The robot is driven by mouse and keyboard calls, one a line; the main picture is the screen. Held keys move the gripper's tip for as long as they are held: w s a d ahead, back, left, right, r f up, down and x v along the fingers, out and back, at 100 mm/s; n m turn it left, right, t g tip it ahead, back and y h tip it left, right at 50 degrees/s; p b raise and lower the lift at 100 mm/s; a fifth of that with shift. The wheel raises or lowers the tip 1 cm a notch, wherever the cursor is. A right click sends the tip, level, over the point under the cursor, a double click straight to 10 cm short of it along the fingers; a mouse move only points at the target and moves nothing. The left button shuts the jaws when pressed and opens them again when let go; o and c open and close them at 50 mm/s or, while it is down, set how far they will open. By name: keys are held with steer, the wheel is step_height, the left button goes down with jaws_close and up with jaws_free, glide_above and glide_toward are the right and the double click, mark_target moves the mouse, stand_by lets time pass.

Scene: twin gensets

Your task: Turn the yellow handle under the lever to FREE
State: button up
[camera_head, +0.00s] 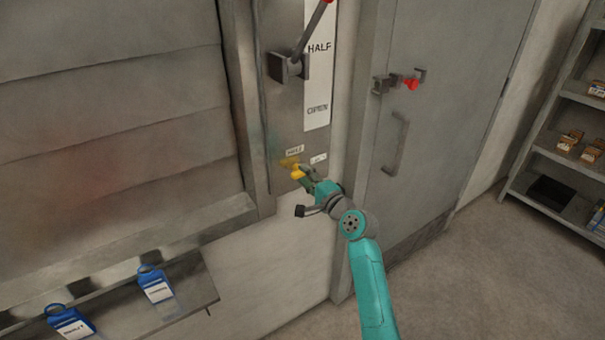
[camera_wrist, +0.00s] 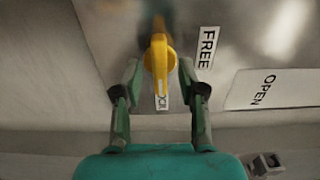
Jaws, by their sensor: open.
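The yellow handle (camera_head: 297,174) sits low on the grey metal panel, below the lever (camera_head: 300,45). In the wrist view the yellow handle (camera_wrist: 158,54) lies between the two fingers of my gripper (camera_wrist: 160,77), with its narrow end toward a small label (camera_wrist: 162,101) that it partly covers. The FREE label (camera_wrist: 207,47) is to the right of the handle. My gripper (camera_head: 304,180) is open, with a finger on each side of the handle. Gaps show beside the handle, and I see no clear contact. In the head view my gripper hides part of the handle.
An OPEN label (camera_wrist: 262,90) is on the right in the wrist view. A grey door (camera_head: 440,110) with a red-knobbed latch (camera_head: 410,84) stands to the right. Shelves (camera_head: 560,155) stand at far right. The floor (camera_head: 480,290) is clear.

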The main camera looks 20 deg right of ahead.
steer(key=shift+x, duration=1.2)
steer(key=shift+a, duration=0.1)
steer(key=shift+s, duration=0.1)
jaws_close()
